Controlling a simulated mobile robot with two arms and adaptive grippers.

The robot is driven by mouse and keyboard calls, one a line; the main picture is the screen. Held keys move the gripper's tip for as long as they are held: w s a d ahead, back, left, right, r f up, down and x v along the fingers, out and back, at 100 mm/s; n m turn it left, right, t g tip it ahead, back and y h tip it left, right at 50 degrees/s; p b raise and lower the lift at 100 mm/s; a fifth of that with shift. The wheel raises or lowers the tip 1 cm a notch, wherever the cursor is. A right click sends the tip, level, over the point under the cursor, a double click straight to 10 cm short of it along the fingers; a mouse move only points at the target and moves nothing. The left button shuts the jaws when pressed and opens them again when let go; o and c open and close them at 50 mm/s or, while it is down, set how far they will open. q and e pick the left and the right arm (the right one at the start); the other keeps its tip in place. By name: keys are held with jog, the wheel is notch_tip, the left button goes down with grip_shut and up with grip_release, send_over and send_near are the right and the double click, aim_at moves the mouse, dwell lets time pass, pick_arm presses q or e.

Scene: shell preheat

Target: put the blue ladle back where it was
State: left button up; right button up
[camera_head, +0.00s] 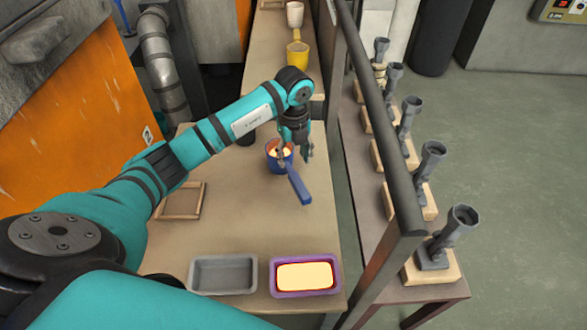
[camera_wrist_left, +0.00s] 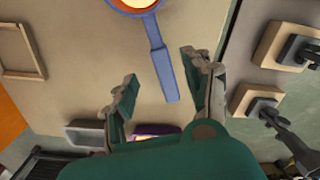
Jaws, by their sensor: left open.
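The blue ladle (camera_head: 298,188) stands on the tan table, its cup holding glowing orange-yellow material and its handle pointing toward the front. My left gripper (camera_head: 296,156) is open just above the ladle, near where handle and cup meet. In the left wrist view the ladle's handle (camera_wrist_left: 163,68) lies between the two spread fingers of the gripper (camera_wrist_left: 160,70), apart from both, and part of its cup (camera_wrist_left: 132,4) is cut off at the top edge. The exact height of the fingers over the handle is unclear. My right gripper is not in view.
An empty wooden frame (camera_head: 158,209) lies left on the table. A grey tray (camera_head: 194,274) and a purple tray (camera_head: 335,275) with glowing contents stand in front. A yellow ladle (camera_head: 297,58) and white cup (camera_head: 294,14) are behind. A dark rail (camera_head: 385,130) runs along the right.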

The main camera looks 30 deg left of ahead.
pick_arm(q)
notch_tip(320, 180, up, 4)
jog(key=shift+r, duration=0.1)
dwell(0.5)
